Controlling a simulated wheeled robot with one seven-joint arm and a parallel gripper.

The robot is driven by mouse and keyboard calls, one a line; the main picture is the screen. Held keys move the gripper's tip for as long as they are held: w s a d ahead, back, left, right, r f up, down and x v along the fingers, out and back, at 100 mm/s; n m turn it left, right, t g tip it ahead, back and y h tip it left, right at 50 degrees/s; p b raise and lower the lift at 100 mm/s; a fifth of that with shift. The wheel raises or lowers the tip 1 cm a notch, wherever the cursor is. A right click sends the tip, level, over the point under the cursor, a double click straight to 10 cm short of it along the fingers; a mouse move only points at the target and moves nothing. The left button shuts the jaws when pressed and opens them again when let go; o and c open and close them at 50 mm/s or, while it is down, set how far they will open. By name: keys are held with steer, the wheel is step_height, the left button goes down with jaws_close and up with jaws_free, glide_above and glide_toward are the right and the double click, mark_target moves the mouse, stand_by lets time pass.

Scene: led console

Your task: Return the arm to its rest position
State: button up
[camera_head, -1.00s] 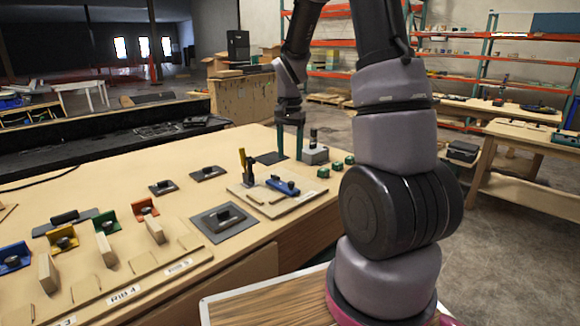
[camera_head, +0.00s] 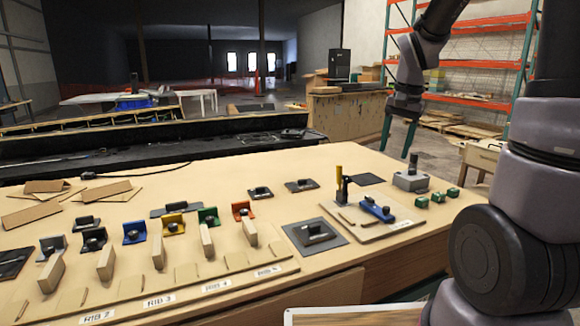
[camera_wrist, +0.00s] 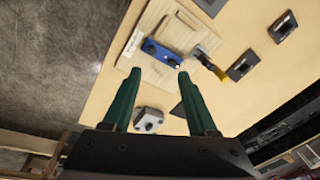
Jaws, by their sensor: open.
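My gripper (camera_head: 398,138) hangs from my raised arm above the far right end of the workbench (camera_head: 240,180). Its two green fingers point down, spread apart with nothing between them. In the wrist view my gripper (camera_wrist: 157,82) is open over the bench, with its fingertips near a blue part (camera_wrist: 161,52) on a wooden board. The same grey block (camera_head: 411,180) stands on the bench below my gripper in the head view.
A wooden board (camera_head: 345,225) holds the blue part (camera_head: 377,209) and a yellow-topped clamp (camera_head: 340,185). Small green blocks (camera_head: 437,197) sit at the bench's right edge. Coloured brackets and wooden ribs line the left side. Orange shelving (camera_head: 470,60) stands behind.

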steer(key=s+a+r+n+t, duration=0.1)
steer(key=s+a+r+t, duration=0.1)
steer(key=s+r, duration=0.4)
steer(key=s+a+r+n+t+y, duration=0.1)
steer(key=s+r, duration=0.4)
steer(key=s, duration=0.5)
steer(key=shift+a+r+n+t, duration=0.45)
steer(key=shift+n+t, duration=0.35)
steer(key=shift+t, duration=0.3)
